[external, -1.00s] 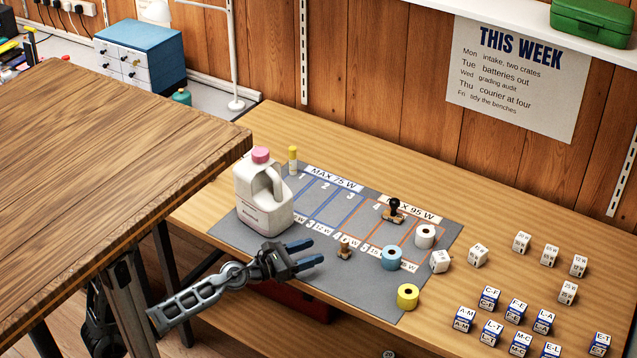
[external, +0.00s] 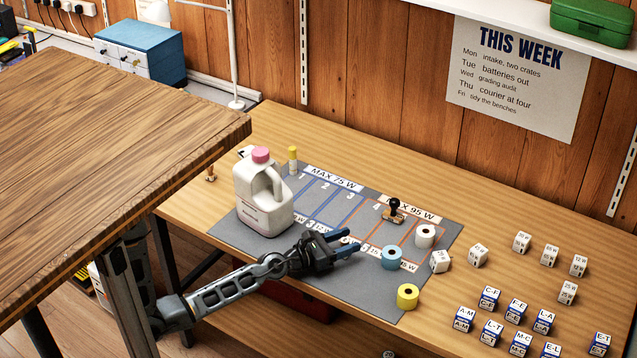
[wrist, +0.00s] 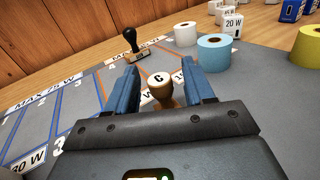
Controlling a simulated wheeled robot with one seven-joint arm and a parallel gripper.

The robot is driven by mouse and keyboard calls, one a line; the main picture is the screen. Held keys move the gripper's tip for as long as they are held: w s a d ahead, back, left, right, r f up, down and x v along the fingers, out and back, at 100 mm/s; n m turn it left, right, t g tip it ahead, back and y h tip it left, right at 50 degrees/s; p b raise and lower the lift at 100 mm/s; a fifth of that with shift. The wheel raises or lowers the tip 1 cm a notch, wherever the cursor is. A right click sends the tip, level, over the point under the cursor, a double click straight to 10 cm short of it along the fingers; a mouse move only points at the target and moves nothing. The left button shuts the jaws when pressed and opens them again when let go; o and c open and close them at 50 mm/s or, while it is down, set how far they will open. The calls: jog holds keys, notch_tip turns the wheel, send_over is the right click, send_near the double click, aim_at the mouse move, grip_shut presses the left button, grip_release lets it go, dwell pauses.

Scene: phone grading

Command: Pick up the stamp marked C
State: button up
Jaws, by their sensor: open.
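The stamp marked C (wrist: 160,81), with a round white top lettered C over a wooden body, stands on the grey mat (wrist: 255,97) in the wrist view. It shows between the two blue fingers of my gripper (wrist: 161,82), which is open with a gap on either side of the stamp. In the external view my gripper (external: 350,241) is low over the front of the mat, and the stamp is mostly hidden by the fingers there. I cannot tell how far down the stamp the fingertips reach.
A black-handled stamp (external: 394,211) stands farther back on the mat. A blue roll (external: 391,258), a white roll (external: 425,236) and a yellow roll (external: 407,296) stand to the right. A white jug (external: 262,196) stands left. Several labelled cubes are on the bench at right.

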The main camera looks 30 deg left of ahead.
jog(key=shift+c, duration=0.3)
grip_shut()
jog(key=shift+r, duration=0.1)
